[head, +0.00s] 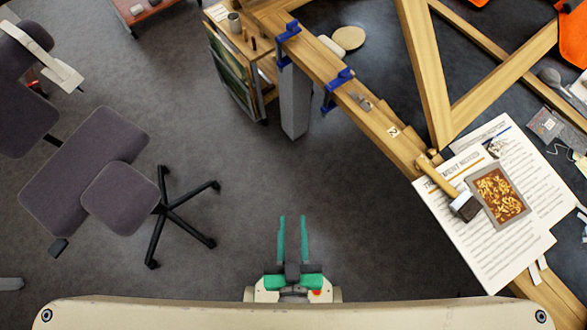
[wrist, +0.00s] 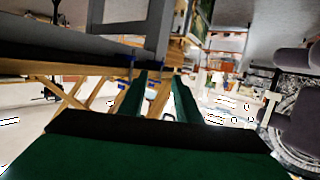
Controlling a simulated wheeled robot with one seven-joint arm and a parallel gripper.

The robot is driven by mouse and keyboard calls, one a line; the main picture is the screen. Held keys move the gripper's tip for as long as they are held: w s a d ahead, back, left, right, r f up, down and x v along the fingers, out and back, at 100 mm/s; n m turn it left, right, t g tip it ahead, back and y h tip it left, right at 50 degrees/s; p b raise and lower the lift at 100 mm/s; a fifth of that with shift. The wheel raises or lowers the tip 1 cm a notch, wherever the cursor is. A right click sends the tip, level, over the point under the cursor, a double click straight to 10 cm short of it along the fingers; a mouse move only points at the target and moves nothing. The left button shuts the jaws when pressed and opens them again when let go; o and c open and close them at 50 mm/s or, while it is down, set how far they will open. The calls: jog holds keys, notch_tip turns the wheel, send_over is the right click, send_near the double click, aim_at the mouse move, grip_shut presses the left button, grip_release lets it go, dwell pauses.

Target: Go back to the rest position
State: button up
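My gripper (head: 293,222) is in the lower middle of the head view, over bare dark floor. Its two green fingers are apart and nothing is between them. In the wrist view my gripper (wrist: 158,92) also shows its green fingers apart and empty. The gilt fragment (head: 500,195), a grey-edged piece with a gold and brown pattern, lies on printed sheets (head: 470,235) on the bench at the right. My gripper is well to its left and apart from it.
A wooden workbench (head: 375,125) with blue clamps (head: 338,80) runs diagonally at the right. A hammer (head: 455,194) lies beside the fragment. A purple office chair (head: 120,198) stands at the left. A small wooden cabinet (head: 240,45) stands at the back. The floor between is clear.

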jog(key=shift+s+d+r+m, duration=0.15)
jog(key=shift+s+r, duration=0.25)
jog(key=shift+s, duration=0.2)
jog(key=shift+s+a+r+m, duration=0.15)
jog(key=shift+s+r, duration=0.25)
jog(key=shift+s, duration=0.2)
